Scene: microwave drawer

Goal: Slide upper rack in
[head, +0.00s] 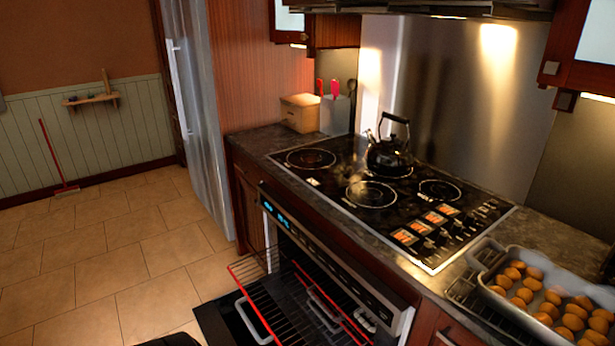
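The oven (330,272) stands under the cooktop with its dark door (215,322) folded down. A dark wire rack with red edges, which looks like the upper rack (262,292), sticks out of the oven over the door. Its near end runs off the bottom of the view. Curved grey handles (325,312) show below and through the wires; I cannot tell exactly what they belong to. Any lower rack is hard to make out. Neither of my grippers shows. A dark rounded shape at the bottom edge cannot be identified.
A black kettle (390,150) stands on the cooktop (372,194). A grey baking tray (480,270) of round brown items sits on the counter at right. A wooden box (300,112) stands at the back left. The tiled floor (110,245) left of the oven is clear.

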